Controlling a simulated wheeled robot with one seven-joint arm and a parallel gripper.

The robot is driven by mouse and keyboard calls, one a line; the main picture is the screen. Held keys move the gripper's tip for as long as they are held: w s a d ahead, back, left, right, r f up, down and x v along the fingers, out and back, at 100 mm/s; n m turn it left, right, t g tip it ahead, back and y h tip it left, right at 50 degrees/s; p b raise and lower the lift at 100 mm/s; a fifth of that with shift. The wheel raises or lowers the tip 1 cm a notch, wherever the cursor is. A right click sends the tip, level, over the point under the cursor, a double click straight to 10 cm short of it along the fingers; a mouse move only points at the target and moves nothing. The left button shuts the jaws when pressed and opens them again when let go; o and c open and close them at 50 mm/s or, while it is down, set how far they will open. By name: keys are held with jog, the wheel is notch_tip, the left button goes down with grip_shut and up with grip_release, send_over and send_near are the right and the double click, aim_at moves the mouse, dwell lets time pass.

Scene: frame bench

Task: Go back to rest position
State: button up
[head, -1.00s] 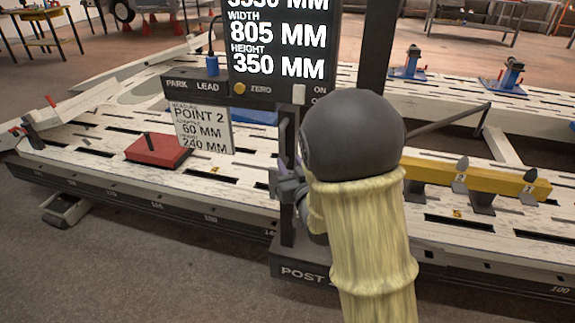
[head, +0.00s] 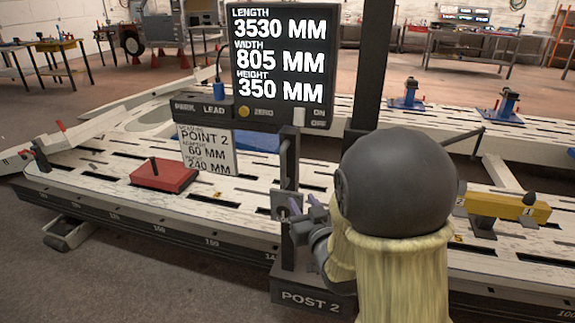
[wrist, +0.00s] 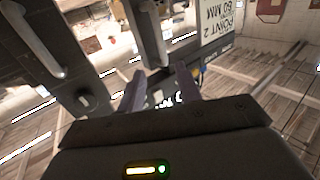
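My gripper (head: 300,205) is in front of the upright of the post marked POST 2 (head: 312,300), below the grey handle on that post. In the wrist view its two purple fingers (wrist: 161,84) stand apart, with no object clearly held between them. My round dark wrist joint and pale sleeved arm fill the lower right of the head view and hide part of the bench behind. The display panel (head: 280,55) above the post reads length 3530, width 805, height 350 mm.
The white slotted bench (head: 110,190) runs across the view. A red block (head: 164,177) and a POINT 2 card (head: 208,150) are left of the post. A yellow bar (head: 508,207) lies to the right. Bare floor (head: 120,285) is free in front at left.

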jog(key=s+d+f+m+g+h, duration=0.1)
jog(key=s+d+f+g+h, duration=0.1)
jog(key=f+g, duration=0.15)
jog(key=s+d+f+m+g+h, duration=0.1)
jog(key=s+d+f+g, duration=0.2)
jog(key=f, duration=0.1)
jog(key=s+f+g, duration=0.4)
jog(key=s+g, duration=0.4)
jog(key=s, duration=0.6)
notch_tip(320, 180, up, 28)
jog(key=p, duration=2.8)
jog(key=shift+s+d+h, duration=0.3)
jog(key=shift+d+h, duration=0.1)
jog(key=shift+d, duration=0.05)
jog(key=shift+f+g, duration=0.15)
jog(key=shift+g, duration=0.1)
jog(key=shift+o, duration=0.3)
